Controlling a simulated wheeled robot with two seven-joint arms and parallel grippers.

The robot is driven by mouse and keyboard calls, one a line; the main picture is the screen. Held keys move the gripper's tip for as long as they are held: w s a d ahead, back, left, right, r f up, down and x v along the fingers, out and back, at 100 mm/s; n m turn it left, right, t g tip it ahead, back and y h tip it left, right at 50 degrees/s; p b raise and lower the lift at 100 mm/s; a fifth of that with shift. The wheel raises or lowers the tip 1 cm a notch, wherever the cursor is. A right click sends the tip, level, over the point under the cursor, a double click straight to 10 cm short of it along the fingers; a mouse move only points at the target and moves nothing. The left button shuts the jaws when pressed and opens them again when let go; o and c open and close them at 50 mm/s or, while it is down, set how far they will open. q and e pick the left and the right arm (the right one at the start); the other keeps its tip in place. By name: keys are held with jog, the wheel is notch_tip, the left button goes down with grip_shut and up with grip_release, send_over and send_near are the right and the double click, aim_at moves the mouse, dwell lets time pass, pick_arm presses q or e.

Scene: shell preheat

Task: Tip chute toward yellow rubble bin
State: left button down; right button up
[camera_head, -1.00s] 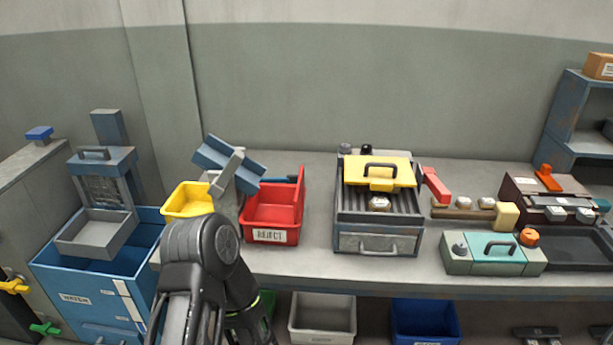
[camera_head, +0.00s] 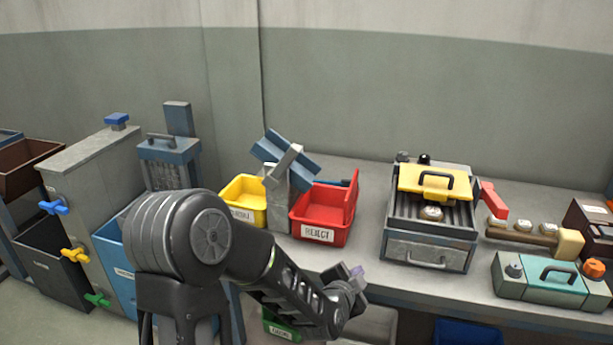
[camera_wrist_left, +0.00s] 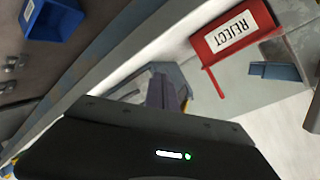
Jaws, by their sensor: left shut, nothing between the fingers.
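The chute (camera_head: 302,169) is a blue trough with a grey crosspiece on a grey post. It slopes down to the right, toward the red REJECT bin (camera_head: 320,235), which also shows in the left wrist view (camera_wrist_left: 236,36). The yellow rubble bin (camera_head: 243,213) stands left of the post, partly hidden by my left arm. My left gripper (camera_head: 358,278) is shut and empty at the bench's front edge, below and right of the red bin and well apart from the chute. Its fingers show in the left wrist view (camera_wrist_left: 164,92). My right gripper is out of view.
A grill with a yellow lid (camera_head: 437,183) stands right of the red bin, with a red handle at its side. A teal box (camera_head: 548,284) sits farther right. A grey cabinet with coloured taps (camera_head: 88,190) stands left. A green bin (camera_head: 280,325) is below the bench.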

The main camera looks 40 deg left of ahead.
aim_at(283, 160)
pick_arm(q)
jog(key=a+r+m+t+y, duration=0.1)
jog(key=a+r+m+y, duration=0.2)
jog(key=r, duration=0.6)
jog(key=a+r+m+t+y, duration=0.2)
jog(key=a+r+m+y, duration=0.2)
jog(key=a+r+m, duration=0.4)
jog(key=shift+s+a+r+t+y+b, duration=0.35)
jog(key=shift+s+r, duration=0.1)
jog(key=shift+r, duration=0.15)
jog(key=shift+w, duration=0.1)
jog(key=w+a+r+p, duration=0.3)
jog(key=w+a, duration=0.4)
jog(key=a, duration=0.1)
jog(key=shift+w+r, duration=0.15)
jog(key=shift+r, duration=0.1)
jog(key=shift+a+r, duration=0.1)
jog(key=shift+a, duration=0.05)
